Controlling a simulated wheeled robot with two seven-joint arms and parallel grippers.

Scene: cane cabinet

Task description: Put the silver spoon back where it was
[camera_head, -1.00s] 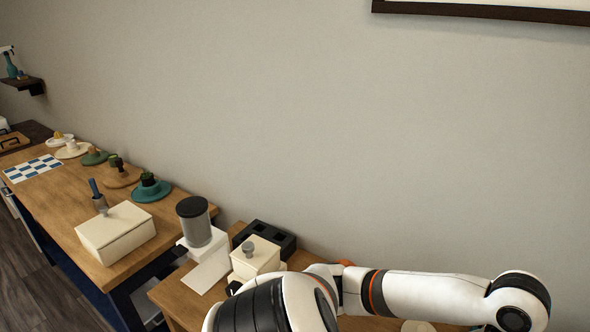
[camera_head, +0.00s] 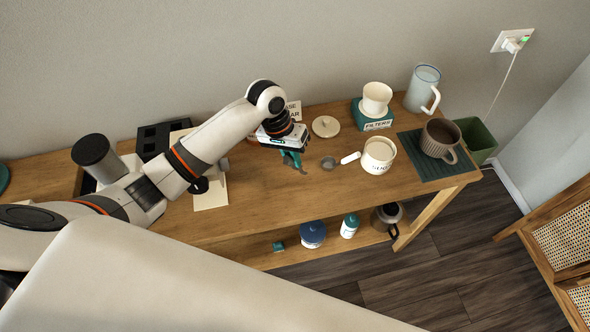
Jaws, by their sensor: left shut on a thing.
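My left gripper (camera_head: 293,161) hangs low over the middle of the wooden table, in the head view, with its teal fingers shut. A small round grey piece just right of the fingers looks like the bowl of the silver spoon (camera_head: 328,162). The spoon's handle is hidden or too small to make out at the fingers. A cream sugar jar (camera_head: 378,156) stands open to the right of the gripper, with a pale handle toward it. A round cream lid (camera_head: 325,127) lies on the table behind. My right gripper is not in view.
A white dripper (camera_head: 375,99) sits on a teal filter box (camera_head: 371,118). A brown mug (camera_head: 439,139) stands on a dark green mat (camera_head: 424,163), with a pale blue pitcher (camera_head: 422,89) behind. The table's front middle is clear. A lower shelf holds several containers.

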